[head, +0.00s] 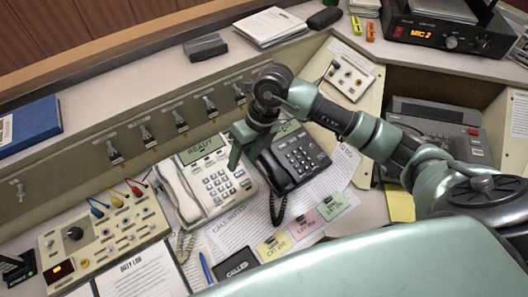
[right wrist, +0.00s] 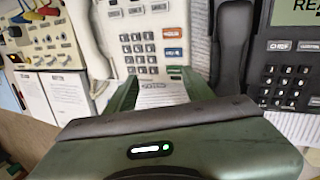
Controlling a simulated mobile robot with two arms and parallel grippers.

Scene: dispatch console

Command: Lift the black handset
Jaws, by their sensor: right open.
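The black handset (head: 271,172) lies along the left side of the black desk phone (head: 303,155), its coiled cord hanging at the front. In the right wrist view, the black handset (right wrist: 232,45) stands just right of my right finger, outside the jaws. My right gripper (head: 245,152) is open and empty, above the gap between the white phone (head: 222,182) and the black phone. In the wrist view, my right gripper (right wrist: 160,85) has its fingers spread over the white phone's keypad end. My arm hides part of the black phone's top. My left gripper is out of view.
The white handset (head: 180,192) rests left of the white keypad. A switch panel (head: 105,240) with coloured cables stands further left. Coloured cards (head: 303,222), papers and a blue pen (head: 206,268) lie in front. A grey device (head: 440,125) sits right, near my arm.

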